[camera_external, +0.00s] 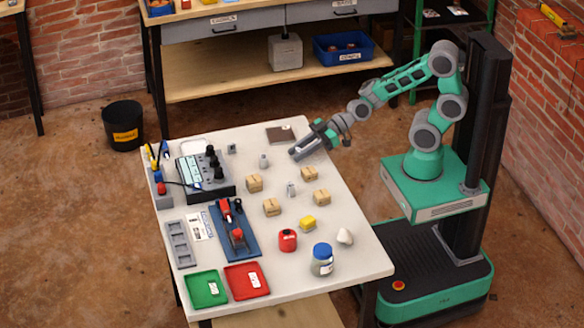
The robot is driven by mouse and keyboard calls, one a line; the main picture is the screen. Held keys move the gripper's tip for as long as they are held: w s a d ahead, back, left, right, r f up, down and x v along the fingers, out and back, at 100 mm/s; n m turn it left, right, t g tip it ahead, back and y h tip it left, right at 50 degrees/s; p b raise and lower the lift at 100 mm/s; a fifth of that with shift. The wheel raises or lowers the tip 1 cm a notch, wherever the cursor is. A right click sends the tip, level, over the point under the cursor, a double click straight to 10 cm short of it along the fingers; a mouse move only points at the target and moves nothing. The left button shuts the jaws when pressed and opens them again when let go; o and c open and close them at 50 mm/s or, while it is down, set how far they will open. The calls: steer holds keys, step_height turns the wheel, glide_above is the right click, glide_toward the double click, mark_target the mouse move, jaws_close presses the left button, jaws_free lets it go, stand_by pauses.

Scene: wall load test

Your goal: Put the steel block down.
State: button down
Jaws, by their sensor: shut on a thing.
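My gripper (300,150) reaches in from the right over the far right part of the white table (330,235). It points left and slightly down, and its jaws are shut on the steel block. The block is grey like the fingers and too small here to make out its outline. I cannot tell whether it touches the tabletop. A flat brown-grey plate (275,135) with a pale label lies just behind the gripper.
A control box (205,175), red tray (246,281), green tray (205,290), red can (288,240) and blue-lidded jar (322,262) take up other parts. Bare tabletop lies between them.

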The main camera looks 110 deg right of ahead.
step_height(320, 180, up, 10)
steer(key=shift+s+d+f+p, duration=0.1)
steer(key=shift+d+f+p, duration=0.05)
steer(key=shift+p, duration=0.95)
steer(key=s+d+r+m+h+p, duration=0.2)
steer(key=s+d+r+p, duration=0.3)
steer(key=s+d+p, duration=0.4)
steer(key=b, duration=0.7)
glide_above(280, 134)
steer(key=f, duration=1)
steer(key=shift+s+a, duration=0.2)
steer(key=shift+s, duration=0.1)
steer(key=shift+w+d+f+b, duration=0.15)
steer(key=shift+f+b, duration=0.3)
steer(key=shift+f, duration=0.4)
steer(key=shift+w+f+b, duration=0.15)
steer(key=shift+f+b, duration=0.3)
steer(key=shift+f, duration=0.4)
steer(key=shift+f, duration=0.2)
steer(key=c, duration=1.1)
jaws_free()
